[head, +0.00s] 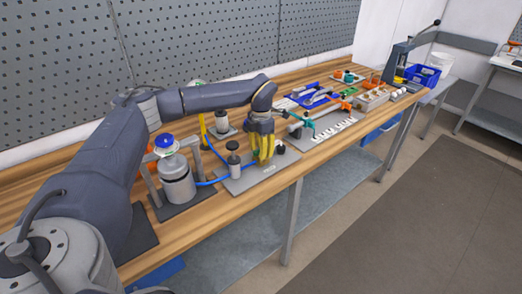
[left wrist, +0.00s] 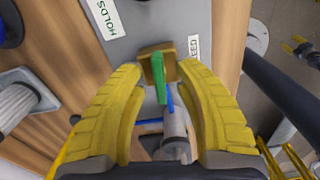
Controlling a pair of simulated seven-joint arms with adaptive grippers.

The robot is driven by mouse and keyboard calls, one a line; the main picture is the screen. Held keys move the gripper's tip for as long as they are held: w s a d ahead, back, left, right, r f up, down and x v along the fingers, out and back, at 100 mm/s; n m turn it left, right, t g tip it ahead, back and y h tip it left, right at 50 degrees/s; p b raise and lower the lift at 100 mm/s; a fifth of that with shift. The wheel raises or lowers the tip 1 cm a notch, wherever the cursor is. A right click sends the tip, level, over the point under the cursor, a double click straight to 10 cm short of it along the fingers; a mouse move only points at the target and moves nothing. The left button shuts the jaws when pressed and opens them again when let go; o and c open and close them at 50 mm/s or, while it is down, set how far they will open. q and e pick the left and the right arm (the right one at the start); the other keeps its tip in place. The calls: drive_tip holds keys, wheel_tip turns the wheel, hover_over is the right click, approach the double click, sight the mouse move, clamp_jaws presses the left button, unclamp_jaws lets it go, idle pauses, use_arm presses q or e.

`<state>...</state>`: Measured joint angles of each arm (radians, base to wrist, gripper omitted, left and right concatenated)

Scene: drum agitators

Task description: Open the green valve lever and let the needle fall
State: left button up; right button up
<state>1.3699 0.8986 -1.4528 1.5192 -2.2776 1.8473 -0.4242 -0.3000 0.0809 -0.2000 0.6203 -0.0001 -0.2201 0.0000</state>
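The green valve lever (left wrist: 158,92) lies between the two spread yellow fingers of my left gripper (left wrist: 160,75) in the left wrist view. It runs down from a brass-coloured valve block (left wrist: 158,56). The fingers stand on either side with gaps, and I see no contact. In the head view my left gripper (head: 262,145) reaches down over a grey plate (head: 262,180) and hides the valve. I cannot make out a gauge needle.
A grey canister (head: 177,182) and a dark-topped cylinder (head: 233,163) stand left of my gripper, with a blue hose (head: 207,183) between them. White fittings (head: 334,131) and a blue tray (head: 315,97) lie to the right. The bench's front edge is close.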

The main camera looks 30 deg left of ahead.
use_arm(q)
wheel_tip(320, 180, up, 12)
idle(0.8)
idle(0.3)
